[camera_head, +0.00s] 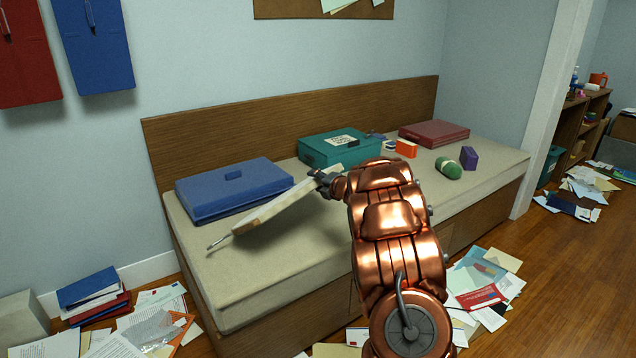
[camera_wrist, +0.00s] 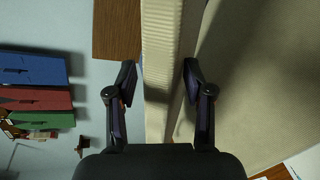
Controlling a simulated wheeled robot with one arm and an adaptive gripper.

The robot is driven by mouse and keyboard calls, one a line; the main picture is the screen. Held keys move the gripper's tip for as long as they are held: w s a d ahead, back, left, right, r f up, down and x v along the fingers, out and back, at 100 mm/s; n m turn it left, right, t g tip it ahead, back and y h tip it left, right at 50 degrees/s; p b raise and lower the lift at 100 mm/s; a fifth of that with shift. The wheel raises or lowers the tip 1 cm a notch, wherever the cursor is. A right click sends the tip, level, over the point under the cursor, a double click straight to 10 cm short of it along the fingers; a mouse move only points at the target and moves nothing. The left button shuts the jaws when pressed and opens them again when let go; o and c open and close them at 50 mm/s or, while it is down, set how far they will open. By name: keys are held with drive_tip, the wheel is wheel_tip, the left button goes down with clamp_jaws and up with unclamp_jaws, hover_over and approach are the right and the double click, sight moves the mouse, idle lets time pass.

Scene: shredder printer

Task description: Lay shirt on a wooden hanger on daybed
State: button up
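The beige shirt on its hanger (camera_head: 275,209) is seen nearly edge-on in the camera_head view, over the left part of the daybed (camera_head: 262,285). The thin hanger hook (camera_head: 218,241) points left toward the front edge. My gripper (camera_head: 325,180) is at the shirt's right end. In the camera_wrist view, the ribbed shirt (camera_wrist: 160,60) runs between the spread fingers of my gripper (camera_wrist: 160,82), with small gaps visible beside it. The daybed's pale surface (camera_wrist: 255,80) is to its right. Whether the shirt's underside rests fully on the daybed is hidden.
A blue case (camera_head: 235,190) lies behind the shirt; a teal case (camera_head: 340,149) and red case (camera_head: 434,133) are farther right. A green roll (camera_head: 449,168) and purple box (camera_head: 469,157) sit at the right. Papers (camera_head: 485,290) litter the floor. The daybed's front left is clear.

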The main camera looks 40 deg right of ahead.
drive_tip(key=shift+o, duration=0.2)
drive_tip(key=v, duration=1.2)
idle(0.9)
drive_tip(key=s+a+r+m+g+h+p, duration=0.35)
drive_tip(key=r+m+p, duration=0.25)
drive_tip(key=r, duration=0.2)
drive_tip(key=s+a+r+m+g+h+p, duration=0.2)
drive_tip(key=s+a+r+m+g+p, duration=0.15)
drive_tip(key=r+m+p, duration=0.35)
drive_tip(key=s+a+r+m+g+y+p, duration=0.2)
drive_tip(key=s+a+g+p, duration=0.1)
drive_tip(key=s+a, duration=0.8)
drive_tip(key=s+a+r+m+g+y+p, duration=0.2)
drive_tip(key=s+a+p, duration=0.3)
drive_tip(key=s+a, duration=0.5)
drive_tip(key=s+a+r+m+g+y+p, duration=0.2)
drive_tip(key=s+a+m+g+y+p, duration=0.1)
drive_tip(key=s+a, duration=0.8)
drive_tip(key=a+m+g+p, duration=0.1)
drive_tip(key=a+p, duration=0.1)
drive_tip(key=a, duration=0.1)
drive_tip(key=shift+s+r+g, duration=0.2)
drive_tip(key=shift+s+g, duration=0.1)
drive_tip(key=shift+s, duration=0.05)
drive_tip(key=shift+a, duration=0.1)
